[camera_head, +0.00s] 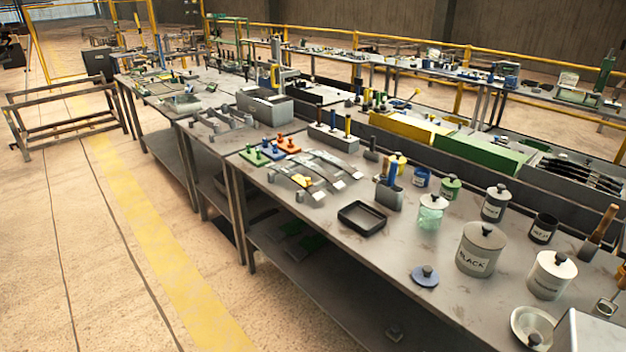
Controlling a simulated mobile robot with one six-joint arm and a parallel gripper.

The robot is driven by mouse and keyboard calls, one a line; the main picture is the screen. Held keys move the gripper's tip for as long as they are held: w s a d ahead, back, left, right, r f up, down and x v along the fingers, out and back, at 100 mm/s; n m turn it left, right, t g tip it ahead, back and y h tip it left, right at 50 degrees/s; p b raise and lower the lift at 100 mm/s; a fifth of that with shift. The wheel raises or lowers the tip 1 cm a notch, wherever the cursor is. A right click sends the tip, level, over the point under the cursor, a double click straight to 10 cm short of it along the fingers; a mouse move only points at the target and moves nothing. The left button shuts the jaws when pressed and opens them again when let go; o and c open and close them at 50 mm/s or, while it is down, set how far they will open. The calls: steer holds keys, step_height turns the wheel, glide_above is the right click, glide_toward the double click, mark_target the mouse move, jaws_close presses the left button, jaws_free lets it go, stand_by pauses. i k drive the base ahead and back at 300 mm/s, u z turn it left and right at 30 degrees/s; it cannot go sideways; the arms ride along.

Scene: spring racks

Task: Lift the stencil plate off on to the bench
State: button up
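The near grey bench (390,262) runs from the middle to the lower right. Several curved grey metal strips (334,160) lie side by side on its left part. A small yellow piece (303,182) rests at the front of the strips. I cannot tell at this size which piece is the stencil plate, or whether a thin plate lies over the strips. My gripper is not in view.
Coloured plates with knobs (270,149) lie left of the strips, and a black tray (361,218) lies right. A BLACK tin (481,249), a blue lid (425,276) and other tins crowd the right. Bare bench lies in front of the tray. Floor before the bench is clear.

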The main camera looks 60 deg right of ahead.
mark_target(307, 179)
steer(key=u, duration=0.05)
steer(key=i, duration=1)
steer(key=z, duration=0.05)
